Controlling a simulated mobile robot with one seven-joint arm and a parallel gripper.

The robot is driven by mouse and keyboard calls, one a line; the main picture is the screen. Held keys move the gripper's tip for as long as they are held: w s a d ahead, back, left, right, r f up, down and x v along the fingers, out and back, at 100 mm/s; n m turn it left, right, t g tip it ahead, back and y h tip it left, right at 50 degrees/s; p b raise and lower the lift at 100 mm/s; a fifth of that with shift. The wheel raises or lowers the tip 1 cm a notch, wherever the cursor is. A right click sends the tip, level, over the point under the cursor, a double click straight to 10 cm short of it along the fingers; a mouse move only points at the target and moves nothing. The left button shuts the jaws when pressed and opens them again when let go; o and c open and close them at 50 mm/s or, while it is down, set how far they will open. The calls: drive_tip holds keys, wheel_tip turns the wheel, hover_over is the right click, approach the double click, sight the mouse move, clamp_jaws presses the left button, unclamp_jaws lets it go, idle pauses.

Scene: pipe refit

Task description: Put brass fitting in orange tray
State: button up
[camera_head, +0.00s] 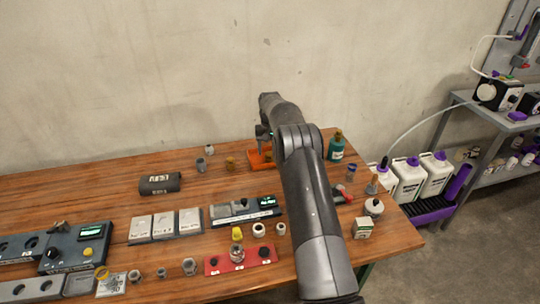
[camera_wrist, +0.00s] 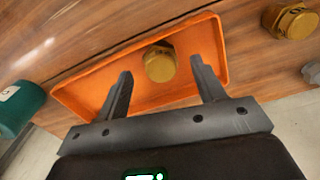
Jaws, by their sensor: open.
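The orange tray (camera_wrist: 100,85) lies below my gripper (camera_wrist: 161,67) in the wrist view. A brass fitting (camera_wrist: 159,62) with a hex shape sits inside the tray, between my open fingertips, with a gap to each finger. A second brass fitting (camera_wrist: 290,20) stands on the wood outside the tray, to its right in the wrist view. In the head view the tray (camera_head: 257,161) is partly hidden behind my arm, and a brass fitting (camera_head: 231,163) stands just left of it. My gripper is mostly hidden there.
A teal bottle (camera_head: 336,147) stands right of the tray. Grey fittings (camera_head: 201,164) and a dark cylinder (camera_head: 160,183) lie to the left. Grey blocks, a display device (camera_head: 267,203) and a red rack (camera_head: 240,260) fill the front. Bare wood lies around the tray's left side.

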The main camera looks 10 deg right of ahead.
sight(270, 154)
drive_tip(key=s+a+r+t, duration=0.1)
drive_tip(key=s+r, duration=0.4)
drive_tip(key=r, duration=0.7)
drive_tip(key=s+a+r, duration=0.1)
drive_tip(key=s+r, duration=0.3)
drive_tip(key=r, duration=0.8)
drive_tip(key=s+a+r+t, duration=0.25)
drive_tip(key=s+r, duration=0.55)
drive_tip(key=s, duration=0.6)
drive_tip(key=s+a+r+n, duration=0.1)
drive_tip(key=s+a, duration=0.1)
drive_tip(key=s, duration=1.3)
drive_tip(key=s+f+t, duration=0.1)
drive_tip(key=s+f, duration=0.2)
drive_tip(key=s, duration=0.5)
drive_tip(key=s+f+t, duration=0.1)
drive_tip(key=s+f, duration=0.3)
drive_tip(key=s, duration=0.3)
drive_tip(key=shift+s+a+f+n, duration=0.2)
drive_tip(key=shift+s+a+n, duration=0.05)
drive_tip(key=shift+s+n, duration=0.1)
